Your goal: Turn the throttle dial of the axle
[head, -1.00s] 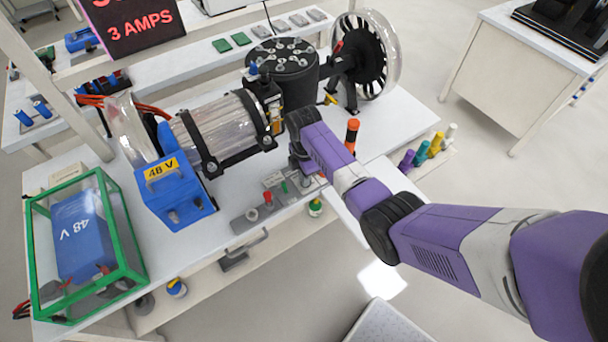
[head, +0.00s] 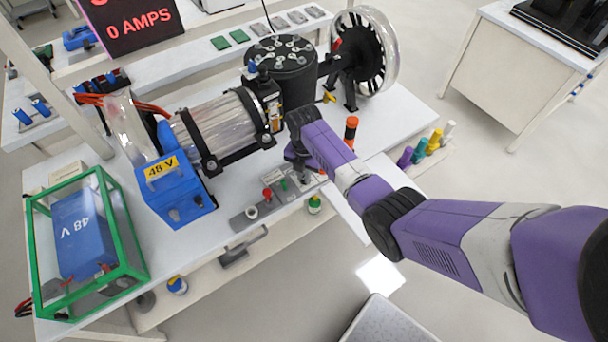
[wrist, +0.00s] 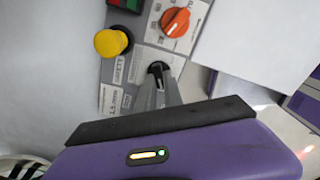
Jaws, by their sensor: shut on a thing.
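A grey control panel (head: 262,207) lies along the bench's front edge. In the wrist view it carries an orange rotary dial (wrist: 176,22) with a marked scale and a yellow mushroom button (wrist: 110,42). My gripper (wrist: 158,72) reaches down at the panel, apart from the orange dial. Its narrow jaws are shut on a small dark part (wrist: 157,67), mostly hidden between the tips. I cannot tell whether that part is the throttle dial. In the head view my gripper (head: 304,176) is at the panel's right end, partly covered by my wrist.
A display (head: 135,24) reads 0 AMPS. The axle rig has a clear-covered cylinder (head: 222,128), a black drum (head: 282,72) and a wheel (head: 370,55). A blue 48 V box (head: 172,195) stands left of the panel. An orange-topped cylinder (head: 351,130) stands right of my wrist.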

